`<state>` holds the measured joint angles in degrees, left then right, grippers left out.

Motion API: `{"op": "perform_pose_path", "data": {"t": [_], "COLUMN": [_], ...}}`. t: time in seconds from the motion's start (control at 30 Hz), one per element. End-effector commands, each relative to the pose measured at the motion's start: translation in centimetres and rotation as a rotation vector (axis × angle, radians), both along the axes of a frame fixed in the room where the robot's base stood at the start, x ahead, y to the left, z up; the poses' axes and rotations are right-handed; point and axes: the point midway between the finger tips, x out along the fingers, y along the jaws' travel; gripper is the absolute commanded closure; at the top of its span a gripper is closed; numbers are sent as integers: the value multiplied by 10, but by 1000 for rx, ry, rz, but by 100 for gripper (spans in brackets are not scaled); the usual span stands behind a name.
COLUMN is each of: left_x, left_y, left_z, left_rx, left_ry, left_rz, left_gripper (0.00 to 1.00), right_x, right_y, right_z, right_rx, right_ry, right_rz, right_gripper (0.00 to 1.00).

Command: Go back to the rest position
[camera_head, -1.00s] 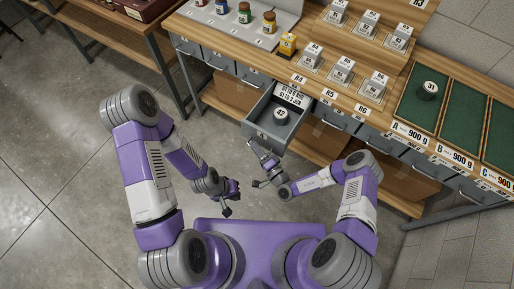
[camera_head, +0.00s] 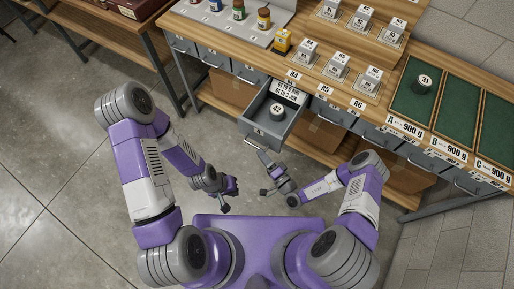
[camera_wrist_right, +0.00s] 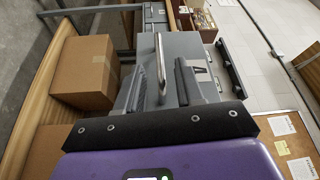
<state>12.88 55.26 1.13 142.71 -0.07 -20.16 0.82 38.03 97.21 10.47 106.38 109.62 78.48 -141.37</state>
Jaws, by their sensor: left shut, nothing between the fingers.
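My left gripper (camera_head: 229,198) is shut and empty, low in the middle of the head view above my purple base. My right gripper (camera_head: 263,174) is open and empty, a little right of and above it, in front of the pulled-out drawer (camera_head: 257,127). In the right wrist view my right gripper (camera_wrist_right: 163,85) has its fingers apart, with the drawer's bar handle (camera_wrist_right: 160,60) showing beyond and between them. The fingers look clear of the handle.
The long wooden bench (camera_head: 335,95) has several closed drawers below. Green trays (camera_head: 408,104), one with a weight marked 31 (camera_head: 422,83), are at the right. A cardboard box (camera_wrist_right: 86,72) lies under the bench. Floor (camera_head: 60,180) at the left is clear.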

Motion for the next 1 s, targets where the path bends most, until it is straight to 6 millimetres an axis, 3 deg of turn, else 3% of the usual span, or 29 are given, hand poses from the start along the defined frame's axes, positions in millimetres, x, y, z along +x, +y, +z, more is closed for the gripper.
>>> {"op": "perform_pose_path", "data": {"t": [0.2, 0.77, 0.87, 1.0], "left_x": [0, 0, 0, 0], "left_y": [0, 0, 0, 0], "left_z": [2, 2, 3, 7], "left_rx": [0, 0, 0, 0], "left_ry": [0, 0, 0, 0], "left_rz": [0, 0, 0, 0], "left_gripper": [100, 100, 100, 100], "right_x": [-12, -12, -16, -40], "right_y": [-10, -9, -3, 18], "right_z": [-1, 0, 8, 33], "right_rx": [2, 2, 31, 112], "right_ry": [0, 1, 13, 89], "right_rz": [-1, 7, 69, 310], "right_gripper": [63, 63, 63, 63]}}
